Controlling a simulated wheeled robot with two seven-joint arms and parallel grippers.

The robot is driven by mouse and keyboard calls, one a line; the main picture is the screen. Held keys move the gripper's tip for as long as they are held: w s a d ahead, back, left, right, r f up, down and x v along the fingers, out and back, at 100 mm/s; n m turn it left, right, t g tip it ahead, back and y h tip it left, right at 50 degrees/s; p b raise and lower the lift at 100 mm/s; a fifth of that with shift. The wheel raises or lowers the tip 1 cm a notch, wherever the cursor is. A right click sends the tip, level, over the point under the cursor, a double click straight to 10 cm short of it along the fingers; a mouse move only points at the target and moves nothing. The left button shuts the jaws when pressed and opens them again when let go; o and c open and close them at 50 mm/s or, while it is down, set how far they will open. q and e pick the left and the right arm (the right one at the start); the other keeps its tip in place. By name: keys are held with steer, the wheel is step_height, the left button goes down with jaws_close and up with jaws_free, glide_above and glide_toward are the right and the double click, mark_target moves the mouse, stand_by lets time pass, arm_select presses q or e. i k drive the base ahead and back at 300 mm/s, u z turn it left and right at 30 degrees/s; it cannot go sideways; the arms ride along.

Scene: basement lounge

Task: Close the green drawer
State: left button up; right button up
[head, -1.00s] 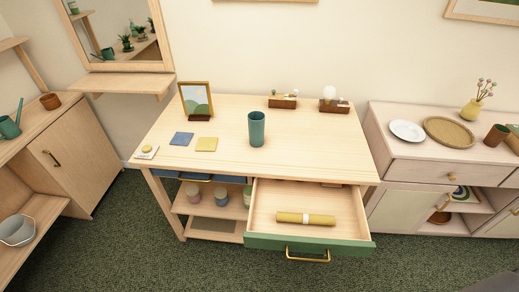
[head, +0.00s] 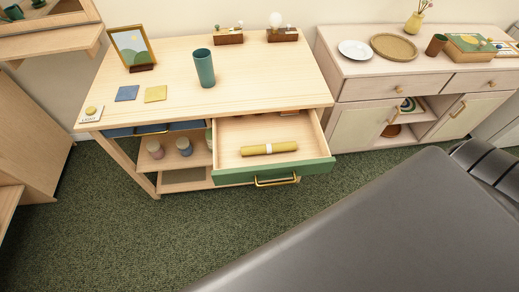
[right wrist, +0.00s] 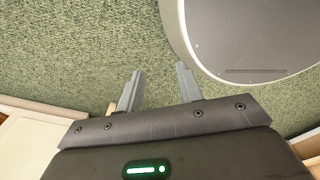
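The green drawer (head: 272,173) is pulled out from under the right part of the light wooden table (head: 251,87). Its green front has a brass handle (head: 277,182), and a yellow roll (head: 269,148) with a pale band lies inside it. My left gripper is not in view.
A sideboard (head: 377,88) stands at the right. Green carpet (head: 120,225) in front of the table is free.

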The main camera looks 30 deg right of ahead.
mark_target(312, 156)
steer(key=k, duration=0.5)
steer(key=z, duration=0.7)
steer(key=i, duration=0.5)
steer(key=z, duration=0.4)
steer(key=k, duration=0.35)
steer(key=u, duration=0.4)
